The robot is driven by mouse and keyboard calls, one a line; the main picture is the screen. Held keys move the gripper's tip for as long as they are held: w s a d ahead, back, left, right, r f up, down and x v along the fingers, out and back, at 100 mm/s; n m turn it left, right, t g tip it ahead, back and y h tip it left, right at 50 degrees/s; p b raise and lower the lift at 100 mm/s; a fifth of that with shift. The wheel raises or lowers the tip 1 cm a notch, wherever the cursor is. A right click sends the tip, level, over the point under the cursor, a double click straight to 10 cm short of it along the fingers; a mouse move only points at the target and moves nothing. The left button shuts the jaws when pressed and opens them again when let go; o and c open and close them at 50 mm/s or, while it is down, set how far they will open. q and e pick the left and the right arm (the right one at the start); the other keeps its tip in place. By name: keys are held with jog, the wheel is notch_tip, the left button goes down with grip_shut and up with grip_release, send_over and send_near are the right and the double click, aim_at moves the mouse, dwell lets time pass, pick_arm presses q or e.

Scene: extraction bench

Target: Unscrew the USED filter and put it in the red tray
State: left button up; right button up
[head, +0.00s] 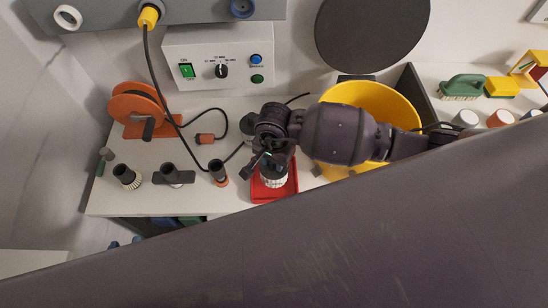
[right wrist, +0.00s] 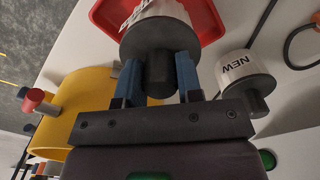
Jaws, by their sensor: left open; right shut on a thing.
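The filter (right wrist: 160,38), with a white ribbed body and dark cap, shows partly cut off in the right wrist view; its printed label is only partly readable. My right gripper (right wrist: 159,75) is shut on its dark knob with both blue fingers. In the head view this filter (head: 275,182) is at the red tray (head: 288,190), below my right gripper (head: 268,160). I cannot tell whether it touches the tray floor. The filter marked NEW (right wrist: 240,72) stands beside the tray, apart from my fingers. I do not see my left gripper.
A yellow bucket (head: 400,104) stands right of the tray, close to my right arm. An orange reel (head: 136,105), a black cable and several dark fittings lie left. A control box (head: 218,57) stands behind. A large dark part of mine covers the front.

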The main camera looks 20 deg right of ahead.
jog(key=shift+f+b, duration=0.35)
dwell(0.3)
jog(key=o, duration=1.1)
notch_tip(320, 180, up, 11)
jog(key=shift+f, duration=0.1)
dwell(0.4)
